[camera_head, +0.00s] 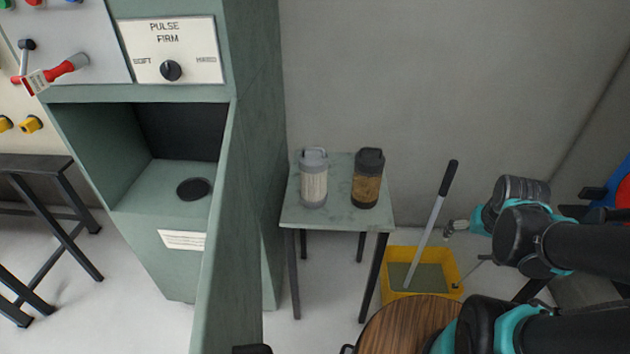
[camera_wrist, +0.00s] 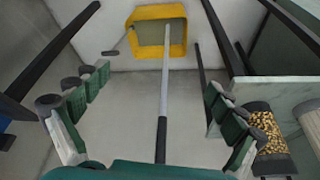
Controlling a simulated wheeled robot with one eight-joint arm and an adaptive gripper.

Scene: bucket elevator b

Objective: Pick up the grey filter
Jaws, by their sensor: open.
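The grey filter (camera_head: 314,178) is a light canister with a grey cap and handle. It stands upright on the left part of a small green-grey table (camera_head: 338,217) in the head view. In the wrist view, only a pale part of it (camera_wrist: 311,120) shows at the right edge. My gripper (camera_wrist: 155,85) is open and empty, its green-padded fingers spread wide. In the head view my gripper (camera_head: 454,229) is right of the table, well apart from the filter, and partly hidden by my arm.
A black-capped brown filter (camera_head: 367,180) stands right of the grey one; it also shows in the wrist view (camera_wrist: 268,130). A yellow bucket (camera_head: 440,262) with a mop handle (camera_head: 430,225) sits right of the table. A green cabinet (camera_head: 250,165) stands left. A round wooden top (camera_head: 400,325) is in front.

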